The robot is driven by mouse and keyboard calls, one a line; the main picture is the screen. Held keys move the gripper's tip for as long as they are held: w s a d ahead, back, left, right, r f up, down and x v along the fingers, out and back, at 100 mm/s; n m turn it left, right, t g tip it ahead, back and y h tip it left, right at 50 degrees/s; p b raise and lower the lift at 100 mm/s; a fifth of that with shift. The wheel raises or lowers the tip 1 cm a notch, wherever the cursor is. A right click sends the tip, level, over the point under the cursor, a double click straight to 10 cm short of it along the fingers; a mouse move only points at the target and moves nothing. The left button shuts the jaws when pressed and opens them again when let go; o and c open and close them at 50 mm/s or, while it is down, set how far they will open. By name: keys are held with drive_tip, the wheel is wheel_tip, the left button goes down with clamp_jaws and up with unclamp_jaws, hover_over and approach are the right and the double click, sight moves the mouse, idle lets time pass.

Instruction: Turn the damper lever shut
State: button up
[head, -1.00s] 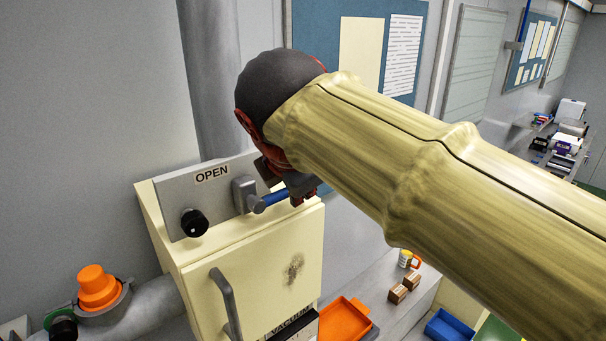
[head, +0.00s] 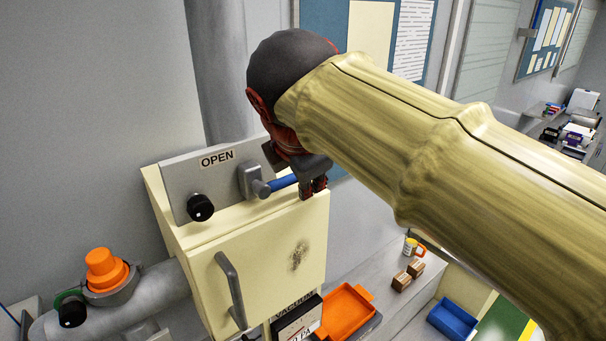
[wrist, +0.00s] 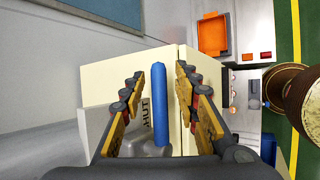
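The damper lever has a grey hub (head: 252,182) on a grey plate (head: 180,190) and a blue handle (head: 284,182). In the head view the handle points right, away from the OPEN label (head: 217,158). My gripper (head: 315,187) is at the handle's outer end, which its fingers partly hide. In the wrist view the blue handle (wrist: 160,105) lies between the two spread fingers of my gripper (wrist: 160,74), with a visible gap on each side. A label partly hidden by the left finger reads "HUT" (wrist: 146,112).
The plate stands on a cream cabinet (head: 262,250) with a grey door handle (head: 231,288). A black knob (head: 200,207) sits on the plate. An orange cap (head: 105,270) is on the pipe at left. An orange tray (head: 346,312) and blue bin (head: 452,320) lie below right.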

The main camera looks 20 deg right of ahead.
drive_tip(key=v, duration=1.2)
